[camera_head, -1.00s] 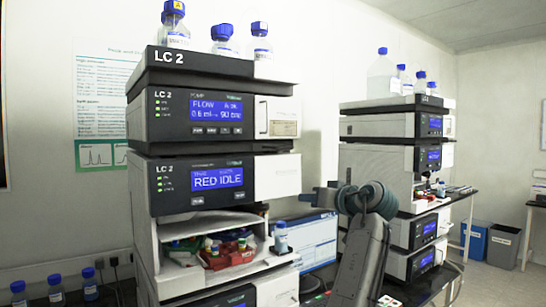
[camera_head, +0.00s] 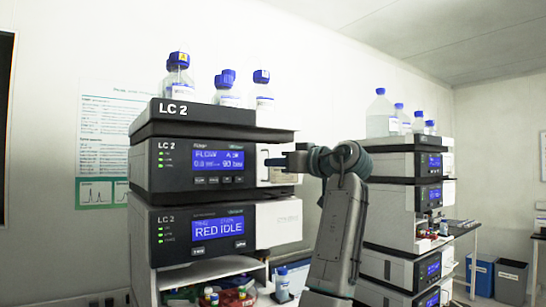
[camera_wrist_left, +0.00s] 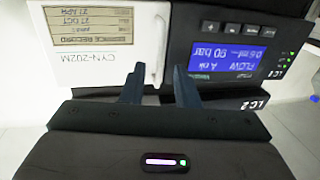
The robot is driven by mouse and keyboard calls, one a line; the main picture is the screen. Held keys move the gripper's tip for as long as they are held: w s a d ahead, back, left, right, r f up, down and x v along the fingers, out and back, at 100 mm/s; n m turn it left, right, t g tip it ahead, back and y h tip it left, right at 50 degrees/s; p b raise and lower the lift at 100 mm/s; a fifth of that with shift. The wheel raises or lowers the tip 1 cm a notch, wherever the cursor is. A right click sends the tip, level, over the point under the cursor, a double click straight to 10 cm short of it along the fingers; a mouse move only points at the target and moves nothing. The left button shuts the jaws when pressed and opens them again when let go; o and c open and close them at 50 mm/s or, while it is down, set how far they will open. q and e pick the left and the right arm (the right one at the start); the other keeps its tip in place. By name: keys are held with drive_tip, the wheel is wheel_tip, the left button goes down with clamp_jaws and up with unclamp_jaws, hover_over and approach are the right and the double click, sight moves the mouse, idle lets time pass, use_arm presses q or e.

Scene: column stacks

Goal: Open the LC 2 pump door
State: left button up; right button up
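The LC 2 pump module (camera_head: 200,166) is the upper unit of the near stack, with a lit blue FLOW display. Its white door (camera_head: 284,177) is at the right of the front and looks shut. My left gripper (camera_head: 282,161) is in front of the door and hides part of it. In the left wrist view, which is upside down, the door (camera_wrist_left: 100,62) carries an upright white bar handle (camera_wrist_left: 158,48). My left gripper (camera_wrist_left: 160,74) is open, one finger on each side of the handle. Contact cannot be told. My right gripper is not in view.
Bottles with blue caps (camera_head: 228,92) stand on the stack's top. A second stack (camera_head: 400,165) stands behind my arm at the right.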

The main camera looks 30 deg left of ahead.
use_arm(q)
drive_tip(key=shift+w+a, duration=0.15)
drive_tip(key=shift+a, duration=0.4)
drive_tip(key=shift+w+a, duration=0.15)
drive_tip(key=shift+a, duration=0.35)
clamp_jaws()
drive_tip(key=shift+p, duration=0.3)
